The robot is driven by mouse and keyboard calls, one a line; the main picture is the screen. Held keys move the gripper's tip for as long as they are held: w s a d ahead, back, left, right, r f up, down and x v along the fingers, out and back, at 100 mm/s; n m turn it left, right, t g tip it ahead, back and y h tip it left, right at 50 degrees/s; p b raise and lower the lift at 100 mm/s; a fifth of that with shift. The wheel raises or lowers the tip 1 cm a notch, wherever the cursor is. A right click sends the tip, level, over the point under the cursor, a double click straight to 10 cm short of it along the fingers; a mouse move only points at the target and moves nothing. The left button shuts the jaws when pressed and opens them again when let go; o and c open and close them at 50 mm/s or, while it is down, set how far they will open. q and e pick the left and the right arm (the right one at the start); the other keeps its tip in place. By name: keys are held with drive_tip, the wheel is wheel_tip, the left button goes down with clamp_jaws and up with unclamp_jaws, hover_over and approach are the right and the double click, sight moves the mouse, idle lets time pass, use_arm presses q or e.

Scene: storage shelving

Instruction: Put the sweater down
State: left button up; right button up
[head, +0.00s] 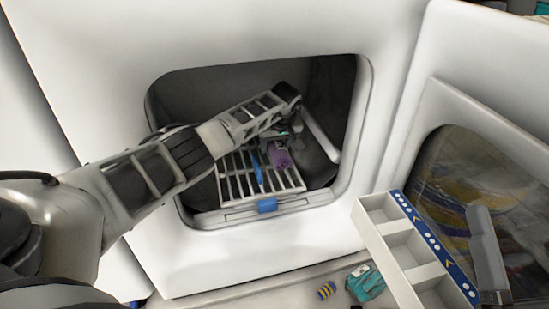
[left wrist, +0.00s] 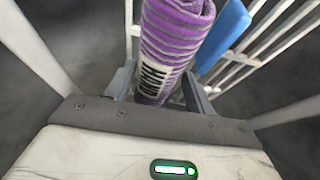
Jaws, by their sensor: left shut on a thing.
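The sweater is a purple ribbed roll with a dark and white label band (left wrist: 178,35). In the head view the sweater (head: 281,156) shows small, inside the dark opening of a white cabinet, over a white slatted rack (head: 235,180). My left gripper (head: 272,140) reaches into the opening from the left. In the left wrist view its two dark fingers (left wrist: 158,90) are shut on the near end of the sweater. I cannot tell whether the sweater touches the rack. My right gripper does not show.
A blue bar-shaped part (head: 258,172) lies along the rack beside the sweater, and a blue clip (head: 267,205) sits on its front edge. The opening's rim (head: 365,110) surrounds my arm.

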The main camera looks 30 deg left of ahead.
sight(278, 146)
use_arm(q)
wheel_tip(278, 146, down, 4)
drive_tip(key=shift+r+b, duration=0.15)
drive_tip(key=shift+b, duration=0.6)
drive_tip(key=shift+r, duration=0.1)
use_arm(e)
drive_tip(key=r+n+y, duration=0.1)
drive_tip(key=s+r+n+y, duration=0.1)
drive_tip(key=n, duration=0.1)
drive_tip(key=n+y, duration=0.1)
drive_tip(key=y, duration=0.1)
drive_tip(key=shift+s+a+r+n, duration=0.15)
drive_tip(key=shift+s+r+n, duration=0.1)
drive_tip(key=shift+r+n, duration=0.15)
use_arm(q)
drive_tip(key=o, duration=0.9)
drive_tip(key=shift+f, duration=0.2)
drive_tip(key=shift+r, duration=0.1)
